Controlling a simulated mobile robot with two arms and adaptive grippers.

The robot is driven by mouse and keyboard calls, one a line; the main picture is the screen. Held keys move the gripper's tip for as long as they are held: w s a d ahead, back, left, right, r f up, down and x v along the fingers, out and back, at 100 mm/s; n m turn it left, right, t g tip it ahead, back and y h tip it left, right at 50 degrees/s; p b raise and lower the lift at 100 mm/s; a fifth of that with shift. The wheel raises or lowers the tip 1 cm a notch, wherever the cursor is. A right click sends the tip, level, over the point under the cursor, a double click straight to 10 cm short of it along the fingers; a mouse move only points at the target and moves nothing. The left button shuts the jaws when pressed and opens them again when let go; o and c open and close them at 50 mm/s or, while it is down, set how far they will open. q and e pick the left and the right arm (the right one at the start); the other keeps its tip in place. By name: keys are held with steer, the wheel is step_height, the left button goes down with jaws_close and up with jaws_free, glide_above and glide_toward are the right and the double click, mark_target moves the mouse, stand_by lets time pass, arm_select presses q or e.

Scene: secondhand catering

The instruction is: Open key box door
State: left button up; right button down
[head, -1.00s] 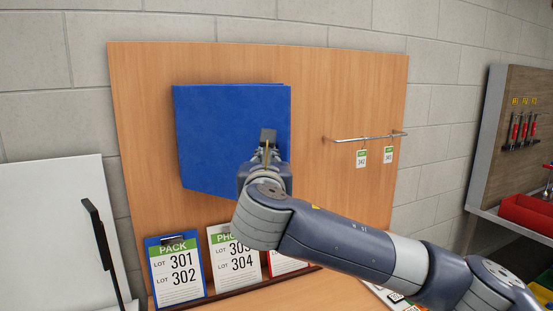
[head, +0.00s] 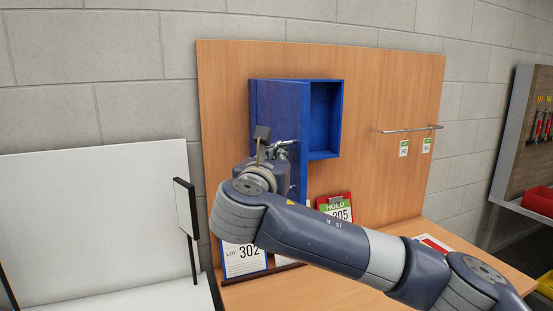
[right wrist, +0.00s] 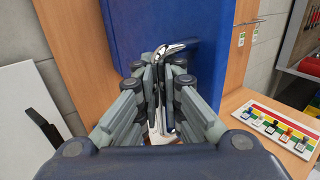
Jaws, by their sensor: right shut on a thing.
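The blue key box (head: 326,125) is fixed to the wooden back panel. Its blue door (head: 279,98) stands open, swung out toward the left, and part of the box's inside shows on the right. What I see of the inside is bare. My right gripper (head: 282,149) is shut on the silver door handle, which shows in the right wrist view (right wrist: 181,46). There the gripper's fingers (right wrist: 160,62) close around the handle bar, with the door face (right wrist: 140,25) just beyond. My right arm hides the door's lower part. My left gripper is not in view.
Below the box stand a lot board (head: 243,261) and a red HOLD board (head: 337,207), partly behind my arm. A rail (head: 412,129) with tags is to the right. A white panel (head: 90,225) with a black stand is at left. A card of coloured items (right wrist: 265,128) lies on the bench.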

steer(key=shift+s+a+r, duration=0.1)
steer(key=shift+a+r, duration=0.2)
steer(key=shift+r, duration=0.1)
steer(key=shift+d+h, duration=0.15)
steer(key=shift+h, duration=0.15)
steer(key=c, duration=1.7)
jaws_free()
steer(key=shift+v, duration=6)
